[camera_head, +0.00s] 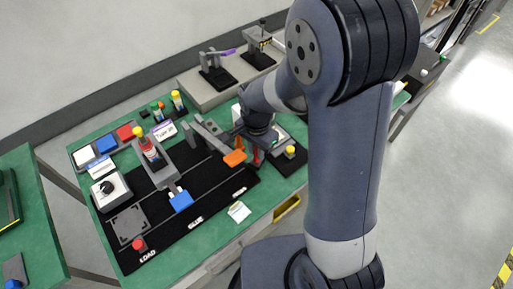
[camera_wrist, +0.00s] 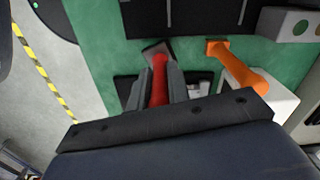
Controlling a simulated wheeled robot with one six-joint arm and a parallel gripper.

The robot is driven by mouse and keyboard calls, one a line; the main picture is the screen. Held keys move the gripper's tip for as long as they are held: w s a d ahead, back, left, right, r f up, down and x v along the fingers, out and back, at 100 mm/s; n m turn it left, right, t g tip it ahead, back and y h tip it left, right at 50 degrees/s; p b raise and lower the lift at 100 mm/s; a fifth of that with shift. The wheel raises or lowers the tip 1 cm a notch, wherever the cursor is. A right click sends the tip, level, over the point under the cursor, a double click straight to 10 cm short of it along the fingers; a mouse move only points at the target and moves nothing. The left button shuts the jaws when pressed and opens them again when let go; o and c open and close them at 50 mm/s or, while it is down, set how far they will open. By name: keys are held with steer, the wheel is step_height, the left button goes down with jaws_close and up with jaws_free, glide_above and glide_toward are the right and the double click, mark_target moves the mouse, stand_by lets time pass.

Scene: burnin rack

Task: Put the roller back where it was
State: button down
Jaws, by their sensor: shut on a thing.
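My gripper (camera_wrist: 160,82) is shut on the red handle of the roller (camera_wrist: 160,75) in the wrist view, with one grey finger on each side. A dark grey piece (camera_wrist: 154,47) shows at the handle's far end; I cannot tell if it is the roller's head. In the head view, red parts (camera_head: 256,157) show just below my gripper, at the right part of the green bench (camera_head: 215,219). My arm hides much of this spot. A dark plate (camera_wrist: 124,88) lies beside and below the fingers in the wrist view; I cannot tell if the roller touches it.
An orange-handled thing (camera_wrist: 236,66) lies close to the right of my gripper, by a white box (camera_wrist: 284,103). A yellow-capped item (camera_head: 290,151) stands right of my gripper.

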steer(key=shift+f, duration=0.4)
steer(key=c, duration=1.3)
jaws_free()
steer(key=shift+c, duration=0.2)
steer(key=shift+r, duration=0.1)
step_height(320, 180, up, 13)
steer(key=shift+r, duration=0.1)
step_height(320, 180, down, 14)
steer(key=shift+r+b, duration=0.2)
steer(key=shift+b, duration=0.1)
steer(key=shift+r+p, duration=0.3)
steer(key=shift+r, duration=0.05)
